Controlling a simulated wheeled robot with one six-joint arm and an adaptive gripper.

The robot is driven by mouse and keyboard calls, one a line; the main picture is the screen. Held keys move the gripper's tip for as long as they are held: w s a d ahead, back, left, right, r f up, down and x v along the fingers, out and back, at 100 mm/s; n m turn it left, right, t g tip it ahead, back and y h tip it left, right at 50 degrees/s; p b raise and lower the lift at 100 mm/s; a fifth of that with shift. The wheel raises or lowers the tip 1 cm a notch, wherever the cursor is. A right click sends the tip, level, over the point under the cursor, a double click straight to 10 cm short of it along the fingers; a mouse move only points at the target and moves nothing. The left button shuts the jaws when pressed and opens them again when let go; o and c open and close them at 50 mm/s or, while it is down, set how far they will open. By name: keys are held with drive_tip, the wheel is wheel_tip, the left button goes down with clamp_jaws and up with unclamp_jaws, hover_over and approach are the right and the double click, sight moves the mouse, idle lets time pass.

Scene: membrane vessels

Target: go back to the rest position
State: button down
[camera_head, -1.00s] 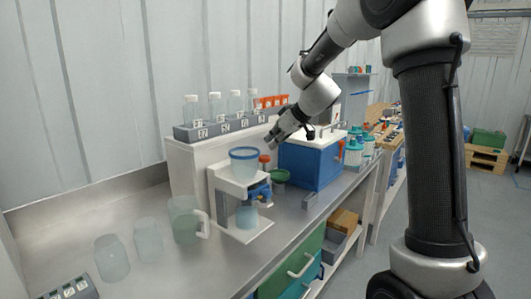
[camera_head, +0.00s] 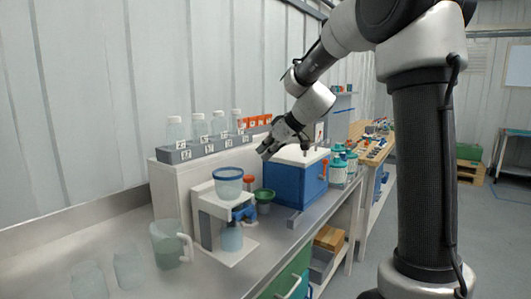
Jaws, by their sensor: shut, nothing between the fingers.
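My gripper (camera_head: 268,150) is at the end of my raised arm, in the middle of the head view. It is shut and empty, its fingers pointing down and to the left. It appears in front of the shelf with the bottles and up and left of the blue box (camera_head: 285,185) with a white lid. It looks apart from everything, though its exact distance is hard to judge.
A white stand (camera_head: 205,205) holds a clear vessel with a blue rim (camera_head: 228,182). A jug (camera_head: 168,245) and clear beakers (camera_head: 128,268) stand at the left. Bottles (camera_head: 198,128) sit in a grey rack. A workbench (camera_head: 372,150) is behind at the right.

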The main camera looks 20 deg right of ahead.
drive_tip(key=s+d+f+m+g, duration=0.25)
drive_tip(key=s+f+m, duration=0.2)
drive_tip(key=s, duration=0.25)
drive_tip(key=s+d+m+h, duration=0.1)
drive_tip(key=s+d+h, duration=0.1)
drive_tip(key=s, duration=1.3)
drive_tip(key=s+d+m+h, duration=0.1)
drive_tip(key=s+d+h, duration=0.2)
drive_tip(key=s, duration=1.1)
drive_tip(key=shift+s+d+r+m, duration=0.35)
drive_tip(key=shift+d+r, duration=0.05)
drive_tip(key=shift+d, duration=0.3)
drive_tip(key=shift+g, duration=0.25)
